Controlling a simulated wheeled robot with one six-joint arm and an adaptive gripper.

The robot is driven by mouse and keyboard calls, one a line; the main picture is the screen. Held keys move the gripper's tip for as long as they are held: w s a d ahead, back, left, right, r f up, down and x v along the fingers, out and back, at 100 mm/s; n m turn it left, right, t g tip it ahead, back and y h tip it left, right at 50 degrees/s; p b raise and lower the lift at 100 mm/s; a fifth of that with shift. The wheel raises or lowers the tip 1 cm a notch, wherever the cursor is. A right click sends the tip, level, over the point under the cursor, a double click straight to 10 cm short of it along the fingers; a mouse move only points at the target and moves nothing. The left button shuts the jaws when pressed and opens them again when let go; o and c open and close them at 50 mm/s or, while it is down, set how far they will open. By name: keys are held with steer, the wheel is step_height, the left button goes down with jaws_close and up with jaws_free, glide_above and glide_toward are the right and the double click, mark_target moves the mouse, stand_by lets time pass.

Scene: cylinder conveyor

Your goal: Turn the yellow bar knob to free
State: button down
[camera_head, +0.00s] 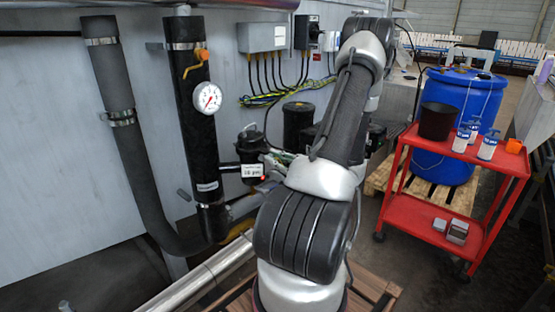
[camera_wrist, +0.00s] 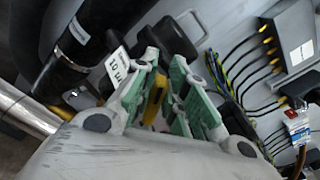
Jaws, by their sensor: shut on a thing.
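The yellow bar knob (camera_wrist: 154,100) shows in the wrist view between the green-padded fingers of my gripper (camera_wrist: 166,84). The fingers are shut on it, and they cover much of its length. I cannot tell which position the knob points to. A white label reading "10 µm" (camera_wrist: 117,66) sits just left of the fingers, and it also shows in the head view (camera_head: 251,171). In the head view my gripper is small and partly hidden behind my arm, beside the black filter housing (camera_head: 250,145); the knob cannot be made out there.
A black vertical pipe (camera_head: 197,130) carries a round gauge (camera_head: 207,98) and a small yellow lever (camera_head: 194,66). Grey boxes (camera_head: 262,38) with cables hang on the wall. A red cart (camera_head: 428,208) and blue drum (camera_head: 470,95) stand at right.

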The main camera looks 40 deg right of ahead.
steer(key=n, duration=0.3)
steer(key=shift+a+f+n, duration=0.3)
steer(key=shift+n, duration=0.1)
steer(key=shift+d+f+n, duration=0.2)
steer(key=shift+f+n, duration=0.4)
steer(key=shift+n, duration=3.2)
steer(key=shift+d+f+n, duration=0.2)
steer(key=shift+f+n, duration=0.45)
steer(key=shift+n, duration=3.15)
steer(key=shift+d+f+n, duration=0.2)
steer(key=shift+f+n, duration=0.4)
steer(key=shift+n, duration=3.2)
steer(key=c, duration=1.5)
jaws_free()
steer(key=s, duration=0.8)
steer(key=s+d, duration=0.1)
steer(key=s, duration=0.3)
